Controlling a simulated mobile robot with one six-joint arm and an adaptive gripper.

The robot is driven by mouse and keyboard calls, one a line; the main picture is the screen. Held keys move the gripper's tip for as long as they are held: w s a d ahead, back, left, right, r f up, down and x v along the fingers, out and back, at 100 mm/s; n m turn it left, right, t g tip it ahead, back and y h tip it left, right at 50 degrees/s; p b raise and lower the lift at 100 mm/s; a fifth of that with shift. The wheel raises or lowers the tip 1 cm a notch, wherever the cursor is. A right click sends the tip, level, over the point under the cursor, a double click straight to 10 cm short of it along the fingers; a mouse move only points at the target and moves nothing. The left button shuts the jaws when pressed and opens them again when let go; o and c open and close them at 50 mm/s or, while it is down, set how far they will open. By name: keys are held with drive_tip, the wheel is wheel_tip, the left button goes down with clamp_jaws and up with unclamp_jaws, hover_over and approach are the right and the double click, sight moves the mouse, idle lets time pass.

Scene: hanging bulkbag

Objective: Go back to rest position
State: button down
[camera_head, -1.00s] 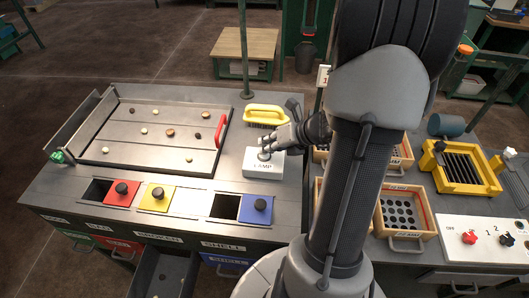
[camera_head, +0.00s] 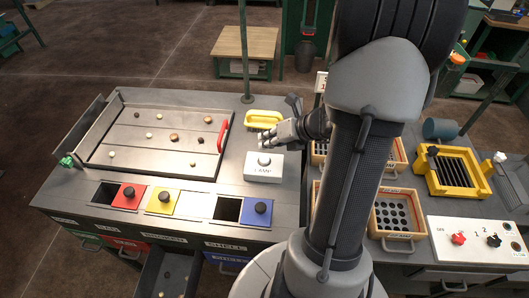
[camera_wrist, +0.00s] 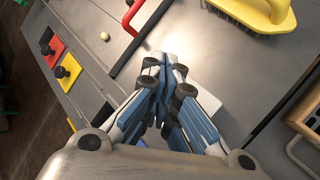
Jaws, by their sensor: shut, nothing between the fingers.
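My gripper (camera_head: 270,139) is shut and empty. In the head view it is just above and behind the white lamp box (camera_head: 264,167), apart from its knob. The box carries a round knob on top and the label LAMP. In the wrist view my gripper (camera_wrist: 166,62) points down over the grey worktop (camera_wrist: 215,72), its fingertips together. The gripper hides most of the lamp box there. My arm crosses the head view and hides part of the bench to the right.
A yellow-handled brush (camera_head: 263,119) lies close behind my gripper. A tray with a red handle (camera_head: 223,135) and several small balls is to the left. Red (camera_head: 129,197), yellow (camera_head: 161,201) and blue (camera_head: 257,208) sliding lids are in front. Wooden crates (camera_head: 398,213) stand to the right.

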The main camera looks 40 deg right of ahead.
wheel_tip(320, 180, up, 2)
drive_tip(key=shift+r+p, duration=0.1)
drive_tip(key=shift+p, duration=0.6)
